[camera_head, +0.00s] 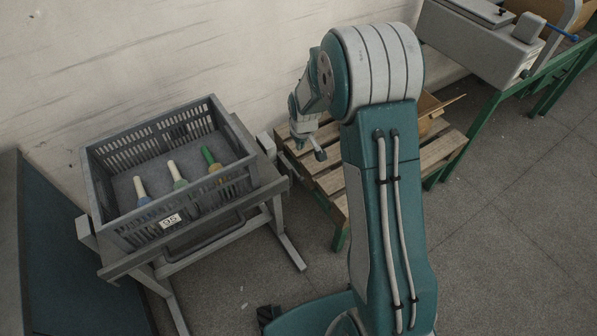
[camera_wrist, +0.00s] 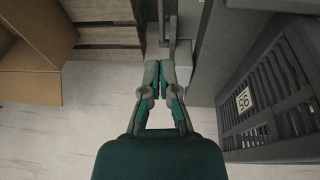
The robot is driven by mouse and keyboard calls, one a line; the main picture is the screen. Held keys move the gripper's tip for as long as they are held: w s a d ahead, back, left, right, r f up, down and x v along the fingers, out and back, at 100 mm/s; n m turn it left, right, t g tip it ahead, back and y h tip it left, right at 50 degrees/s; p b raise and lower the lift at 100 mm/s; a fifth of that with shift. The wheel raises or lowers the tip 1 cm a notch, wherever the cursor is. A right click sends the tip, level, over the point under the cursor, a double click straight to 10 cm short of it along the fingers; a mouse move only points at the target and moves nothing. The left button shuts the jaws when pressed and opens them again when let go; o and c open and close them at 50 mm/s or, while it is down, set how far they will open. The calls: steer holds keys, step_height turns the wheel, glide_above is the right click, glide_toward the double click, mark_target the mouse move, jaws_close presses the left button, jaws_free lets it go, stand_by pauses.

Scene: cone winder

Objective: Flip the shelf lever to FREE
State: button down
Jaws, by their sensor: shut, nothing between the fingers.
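The shelf is a grey tilted stand (camera_head: 277,190) holding a slatted crate at the left. A small light grey block (camera_head: 266,143) sits at the stand's right side, and a grey block shows just beyond my fingertips in the wrist view (camera_wrist: 184,50). I cannot clearly make out the lever or a FREE mark; my gripper may partly hide them. My gripper (camera_head: 303,130) points down, just right of the stand's side. In the wrist view my gripper (camera_wrist: 167,72) is shut and empty, its fingertips close to the grey block. I cannot tell whether they touch.
The dark grey crate (camera_head: 113,175), labelled 95, holds several cone-topped bobbins. A wooden pallet (camera_head: 440,150) with a cardboard box (camera_wrist: 28,65) stands right of the stand. A green-framed machine (camera_head: 478,125) is at the upper right. The wall is close behind; floor is clear at lower right.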

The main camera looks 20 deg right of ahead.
glide_above(298, 176)
steer(key=s, duration=0.3)
steer(key=s+x, duration=0.2)
steer(key=x, duration=0.6)
steer(key=shift+w+f+n, duration=0.25)
steer(key=shift+f+n, duration=0.05)
steer(key=shift+f, duration=0.05)
steer(key=x, duration=1)
steer(key=shift+s+a, duration=0.1)
steer(key=shift+s, duration=0.1)
steer(key=shift+f, duration=0.25)
